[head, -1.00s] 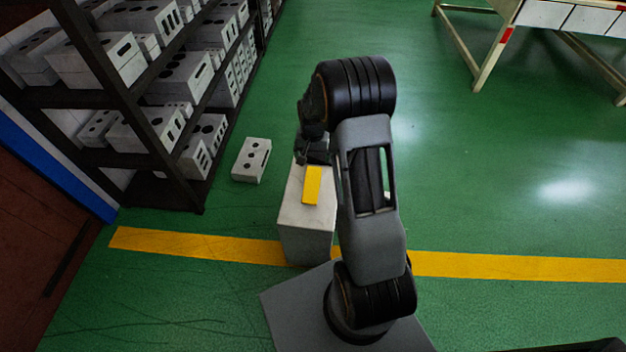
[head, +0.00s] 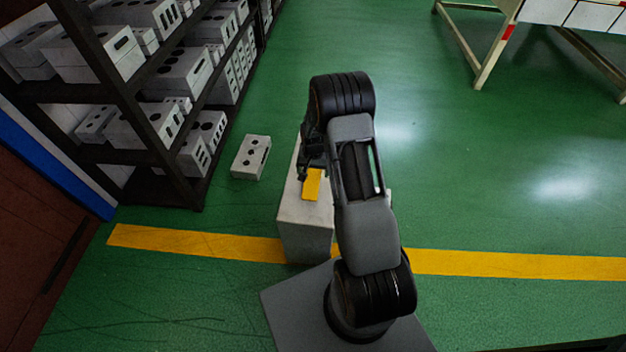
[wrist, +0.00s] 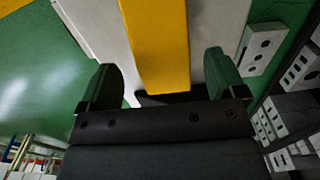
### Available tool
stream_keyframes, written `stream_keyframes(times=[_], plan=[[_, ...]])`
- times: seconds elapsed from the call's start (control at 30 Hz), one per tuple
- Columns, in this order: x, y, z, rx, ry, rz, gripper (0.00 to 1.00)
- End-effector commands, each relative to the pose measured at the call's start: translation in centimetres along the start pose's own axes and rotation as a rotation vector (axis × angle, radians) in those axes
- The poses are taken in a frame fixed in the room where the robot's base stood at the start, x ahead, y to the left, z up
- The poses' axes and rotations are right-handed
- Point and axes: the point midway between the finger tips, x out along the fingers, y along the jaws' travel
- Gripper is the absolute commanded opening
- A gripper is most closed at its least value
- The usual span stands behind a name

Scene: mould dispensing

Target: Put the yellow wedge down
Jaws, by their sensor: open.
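The yellow wedge (head: 312,184) lies on top of a pale stone-like block (head: 305,230). It also shows in the wrist view (wrist: 158,45), as a long yellow shape reaching in between the fingers from the top. My gripper (head: 305,172) is at the far end of the wedge, low over the block top. In the wrist view my gripper (wrist: 165,80) is open, with one green-padded finger on each side of the wedge and a gap on both sides. The wedge's near end is close to the palm; I cannot tell whether they touch.
A dark shelf rack (head: 150,155) with several grey mould blocks stands at the left. One loose grey block (head: 251,157) lies on the floor between rack and pale block. A table (head: 490,60) is at the upper right. The green floor at right is clear.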

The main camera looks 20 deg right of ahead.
Motion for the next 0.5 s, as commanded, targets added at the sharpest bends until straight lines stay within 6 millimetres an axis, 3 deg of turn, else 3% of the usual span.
stream_keyframes(times=[0.23, 0.5], plan=[[3.6, -0.2, 0.1, -0.001, -0.002, 0.0, 0.89], [4.1, -0.2, 0.1, -0.001, -0.001, -0.001, 0.89]])
